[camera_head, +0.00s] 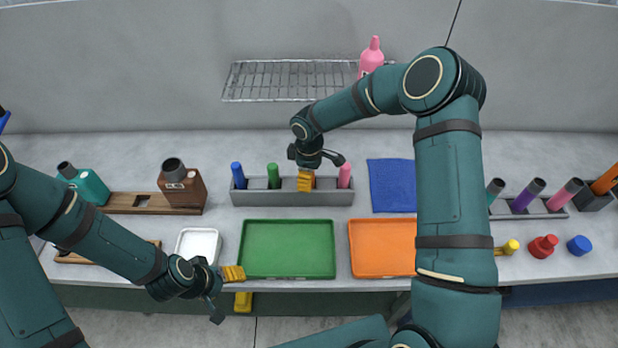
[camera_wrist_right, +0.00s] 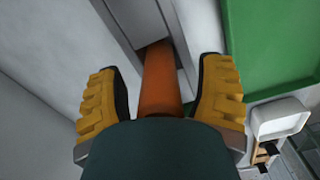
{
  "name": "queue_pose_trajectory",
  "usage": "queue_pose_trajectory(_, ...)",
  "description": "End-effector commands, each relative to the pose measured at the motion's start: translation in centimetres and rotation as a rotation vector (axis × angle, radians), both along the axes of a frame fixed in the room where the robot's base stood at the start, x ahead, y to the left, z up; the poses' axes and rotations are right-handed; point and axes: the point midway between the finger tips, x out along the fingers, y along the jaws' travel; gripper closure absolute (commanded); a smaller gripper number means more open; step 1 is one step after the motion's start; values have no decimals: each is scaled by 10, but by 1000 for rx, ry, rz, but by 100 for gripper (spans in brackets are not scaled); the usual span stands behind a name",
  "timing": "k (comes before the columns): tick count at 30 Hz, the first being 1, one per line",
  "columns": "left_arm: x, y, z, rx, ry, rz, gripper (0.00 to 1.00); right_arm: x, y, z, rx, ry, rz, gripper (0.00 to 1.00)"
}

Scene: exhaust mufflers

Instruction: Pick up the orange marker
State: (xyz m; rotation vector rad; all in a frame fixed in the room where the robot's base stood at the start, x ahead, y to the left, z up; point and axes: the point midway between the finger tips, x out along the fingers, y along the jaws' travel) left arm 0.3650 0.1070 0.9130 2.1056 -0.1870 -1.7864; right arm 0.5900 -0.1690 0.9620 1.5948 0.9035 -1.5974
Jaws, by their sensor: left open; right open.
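The orange marker (camera_wrist_right: 160,78) stands in a slot of the grey rack (camera_head: 292,198), seen in the right wrist view between the two yellow fingers of my right gripper (camera_wrist_right: 160,95). The fingers are apart, with a gap on each side of it. In the head view my right gripper (camera_head: 306,181) is over the rack, between a green marker (camera_head: 273,175) and a pink marker (camera_head: 345,175), and hides the orange marker. A blue marker (camera_head: 238,175) stands at the rack's left end. My left gripper (camera_head: 239,287) is open and empty at the table's front edge.
A green tray (camera_head: 288,222) and an orange tray (camera_head: 380,222) lie in front of the rack. A blue cloth (camera_head: 392,185) is to its right. A wire shelf (camera_head: 290,80) with a pink bottle (camera_head: 371,58) is behind. A white dish (camera_head: 198,232) sits near my left gripper.

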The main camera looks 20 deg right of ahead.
Motion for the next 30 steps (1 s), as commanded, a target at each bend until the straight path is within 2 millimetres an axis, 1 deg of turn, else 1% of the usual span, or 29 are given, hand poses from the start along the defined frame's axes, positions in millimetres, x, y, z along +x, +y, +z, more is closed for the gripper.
queue_pose_trajectory(3, 0, 0, 0, 0, 0, 0, 37, 0, 0, -3, -1, -2, 0, 32)
queue_pose_trajectory(8, 0, 0, 0, 0, 0, 0, 37, 0, 0, -3, -1, -2, 0, 32)
queue_pose_trajectory(9, 0, 0, 0, 0, 0, 0, 37, 0, 0, -3, -1, -1, 0, 41)
queue_pose_trajectory(11, 0, 0, 0, 0, 0, 0, 37, 0, 0, -3, 0, -1, 0, 62)
queue_pose_trajectory(12, 0, 0, 0, 0, 0, 0, 37, 0, 0, -3, 0, -1, 0, 76)
queue_pose_trajectory(14, 0, 0, 0, 0, 0, 0, 37, 0, 0, -3, 0, -1, 0, 97)
queue_pose_trajectory(15, 0, 0, 0, 0, 0, 0, 37, 0, 0, -3, 0, -1, 0, 100)
queue_pose_trajectory(26, 0, 0, 0, 0, 0, 0, 37, 0, 0, -2, 0, -2, 0, 100)
queue_pose_trajectory(29, 0, 0, 0, 0, 0, 0, 37, 1, 0, 6, 0, -4, 0, 100)
queue_pose_trajectory(30, 0, 0, -1, 0, 0, 0, 37, 1, 0, 11, 0, -4, 0, 100)
